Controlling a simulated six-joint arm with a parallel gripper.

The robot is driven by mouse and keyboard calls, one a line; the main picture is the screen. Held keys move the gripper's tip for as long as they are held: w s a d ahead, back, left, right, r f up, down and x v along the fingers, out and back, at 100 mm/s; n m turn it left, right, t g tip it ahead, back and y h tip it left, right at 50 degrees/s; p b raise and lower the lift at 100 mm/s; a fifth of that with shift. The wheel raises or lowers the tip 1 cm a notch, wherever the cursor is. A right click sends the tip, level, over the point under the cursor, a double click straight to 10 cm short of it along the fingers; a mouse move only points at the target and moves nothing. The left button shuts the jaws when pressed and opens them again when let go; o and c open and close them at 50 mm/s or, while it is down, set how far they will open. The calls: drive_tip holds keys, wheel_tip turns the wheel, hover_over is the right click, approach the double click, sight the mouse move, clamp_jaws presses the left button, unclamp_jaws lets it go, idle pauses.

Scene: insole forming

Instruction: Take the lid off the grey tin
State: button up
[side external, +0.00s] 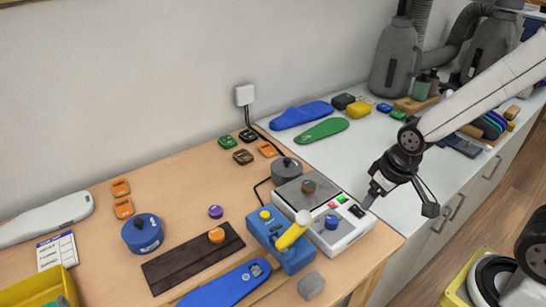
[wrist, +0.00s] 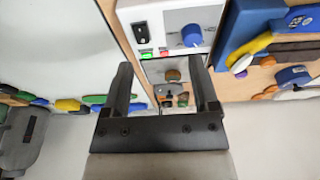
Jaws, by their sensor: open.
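The grey tin (side external: 286,168) is a low, round, dark grey tin with its lid on and a small knob on top. In the side view it stands on the wooden table behind the hot-plate unit (side external: 345,233).
A blue round tin (side external: 142,235) stands at the left. A blue press with a yellow handle (side external: 294,230) stands beside the unit. Several orange, green and brown pieces lie near the tin, and a cable (side external: 262,132) runs down behind it. Blue and green insoles (side external: 321,131) lie on the white counter.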

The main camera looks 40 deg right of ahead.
drive_tip(key=w+d+n+y, duration=0.1)
drive_tip(key=w+n, duration=0.3)
drive_tip(key=w, duration=1.1)
drive_tip(key=n+t+y, duration=0.1)
drive_tip(key=n+y, duration=0.1)
drive_tip(key=n, duration=0.2)
approach(288, 159)
drive_tip(key=shift+x, duration=1.1)
drive_tip(key=shift+s+a, duration=0.1)
drive_tip(key=shift+s, duration=0.05)
drive_tip(key=shift+f, duration=0.15)
drive_tip(key=shift+x, duration=1.2)
drive_tip(key=shift+x, duration=2.6)
